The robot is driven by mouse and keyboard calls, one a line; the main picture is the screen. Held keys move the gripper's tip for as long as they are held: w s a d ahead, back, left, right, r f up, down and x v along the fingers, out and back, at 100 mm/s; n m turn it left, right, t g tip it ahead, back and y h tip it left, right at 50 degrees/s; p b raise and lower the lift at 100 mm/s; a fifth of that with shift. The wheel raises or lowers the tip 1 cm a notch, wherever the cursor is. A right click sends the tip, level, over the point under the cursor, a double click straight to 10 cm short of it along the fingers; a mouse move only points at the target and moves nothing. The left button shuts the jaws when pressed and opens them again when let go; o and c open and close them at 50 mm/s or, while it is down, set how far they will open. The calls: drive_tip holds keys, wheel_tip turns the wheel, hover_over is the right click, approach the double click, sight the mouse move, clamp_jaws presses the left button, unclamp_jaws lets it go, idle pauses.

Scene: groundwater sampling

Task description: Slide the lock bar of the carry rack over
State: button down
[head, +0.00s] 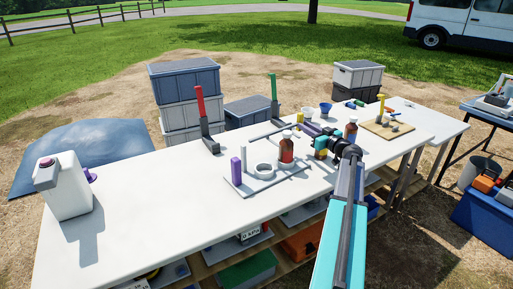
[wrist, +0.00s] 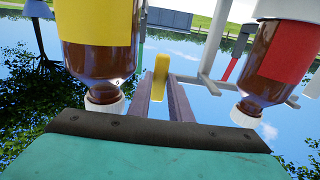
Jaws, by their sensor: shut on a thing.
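My gripper (head: 301,124) reaches over the table from the right. In the wrist view its two dull purple fingers are shut on a slim yellow piece (wrist: 161,65), seemingly the lock bar's grip. The same yellow shows at the fingertips (head: 299,117) in the head view. The wrist picture looks upside down. It shows a brown bottle with a yellow label (wrist: 92,45) left of the fingers and a red-labelled brown bottle (wrist: 268,70) to the right, apart from them. The red-labelled bottle (head: 286,151) stands upright on a pale base. The rack's outline and the bar's position are unclear.
The pale base (head: 262,183) also carries a purple block (head: 236,172) and a white ring. A red-handled stand (head: 203,118) and a green-handled one (head: 274,98) stand behind. The table's left half is mostly clear.

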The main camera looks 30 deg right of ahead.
drive_tip(key=shift+d, duration=0.15)
idle(0.3)
drive_tip(key=c, duration=1.5)
unclamp_jaws()
drive_tip(key=shift+s+f+b, duration=0.1)
drive_tip(key=shift+s+b, duration=0.05)
drive_tip(key=shift+b, duration=0.2)
